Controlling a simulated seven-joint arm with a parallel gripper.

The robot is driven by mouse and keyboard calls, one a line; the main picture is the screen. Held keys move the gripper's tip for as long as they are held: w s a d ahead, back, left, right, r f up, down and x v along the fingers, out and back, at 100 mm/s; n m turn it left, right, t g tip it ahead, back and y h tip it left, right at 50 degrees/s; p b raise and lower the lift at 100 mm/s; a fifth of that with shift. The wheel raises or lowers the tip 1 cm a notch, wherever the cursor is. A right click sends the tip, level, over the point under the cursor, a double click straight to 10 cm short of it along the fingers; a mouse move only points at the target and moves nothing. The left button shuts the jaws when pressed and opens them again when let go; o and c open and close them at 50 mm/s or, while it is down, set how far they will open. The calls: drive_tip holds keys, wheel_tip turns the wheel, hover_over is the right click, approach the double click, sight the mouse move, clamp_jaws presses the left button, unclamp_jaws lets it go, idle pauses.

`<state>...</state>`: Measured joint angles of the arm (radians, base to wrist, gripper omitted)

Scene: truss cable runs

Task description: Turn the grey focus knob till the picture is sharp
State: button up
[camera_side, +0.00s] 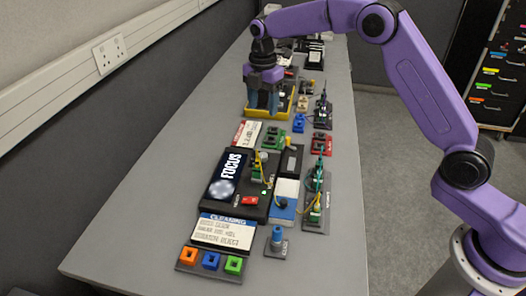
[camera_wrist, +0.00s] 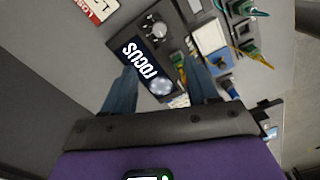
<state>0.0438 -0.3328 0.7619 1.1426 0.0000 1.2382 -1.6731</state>
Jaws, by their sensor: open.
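The focus box (camera_side: 240,205) is dark, with a screen (camera_side: 230,165) reading FOCUS and a pale, soft-edged spot. In the wrist view the screen (camera_wrist: 148,68) lies between my fingers in the picture, its spot looking blurred. The round grey knob (camera_wrist: 157,30) stands on the box beside the screen's far end; in the side view it (camera_side: 262,157) is small, near the yellow cable.
A red switch (camera_side: 249,200) sits on the box. Cables and green connectors (camera_side: 316,200) stand to the right. A white text card (camera_side: 224,232), coloured blocks (camera_side: 211,261) and a blue post (camera_side: 277,236) are in front. The left bench strip is clear beside the wall.

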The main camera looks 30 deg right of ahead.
sight(263, 155)
wheel_tip(263, 155, down, 17)
drive_tip(key=shift+f, duration=0.15)
idle(0.5)
drive_tip(key=c, duration=1)
drive_tip(key=shift+c, duration=0.2)
